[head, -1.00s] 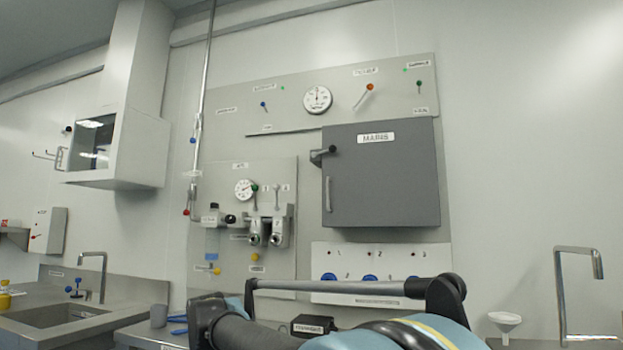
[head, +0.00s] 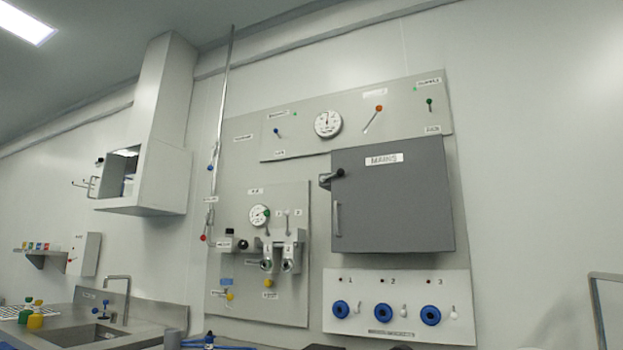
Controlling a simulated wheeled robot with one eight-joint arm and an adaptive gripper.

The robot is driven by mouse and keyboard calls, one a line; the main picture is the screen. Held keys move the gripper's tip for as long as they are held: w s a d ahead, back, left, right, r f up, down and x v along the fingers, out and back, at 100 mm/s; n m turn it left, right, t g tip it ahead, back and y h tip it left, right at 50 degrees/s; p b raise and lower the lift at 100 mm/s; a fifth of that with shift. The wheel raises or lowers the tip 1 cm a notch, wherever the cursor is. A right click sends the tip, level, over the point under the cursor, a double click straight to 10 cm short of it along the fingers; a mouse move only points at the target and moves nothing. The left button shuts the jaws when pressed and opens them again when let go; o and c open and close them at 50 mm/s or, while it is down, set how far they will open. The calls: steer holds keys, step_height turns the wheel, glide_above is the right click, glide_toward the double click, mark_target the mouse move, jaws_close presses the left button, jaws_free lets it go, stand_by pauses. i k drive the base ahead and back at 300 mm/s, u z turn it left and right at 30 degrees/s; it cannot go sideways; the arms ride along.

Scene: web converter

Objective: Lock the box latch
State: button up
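The grey box labelled MAINS (head: 392,200) is mounted on the wall panel right of the picture's middle, and its door looks closed. A dark latch with a black knob (head: 338,173) sticks out at the box's upper left edge. A vertical bar handle (head: 337,219) runs down the left side of the door. Whether the latch is engaged cannot be told. My gripper is not in view.
Below the box is a white panel with blue round sockets (head: 382,311). Left of it are a valve panel with a gauge (head: 259,216) and a vertical pipe (head: 219,110). A fume hood (head: 149,177) juts out further left, above a sink counter (head: 95,336).

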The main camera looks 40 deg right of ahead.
mark_target(340, 173)
steer(key=k, duration=2.2)
steer(key=z, duration=0.6)
steer(key=i, duration=1)
steer(key=u, duration=0.05)
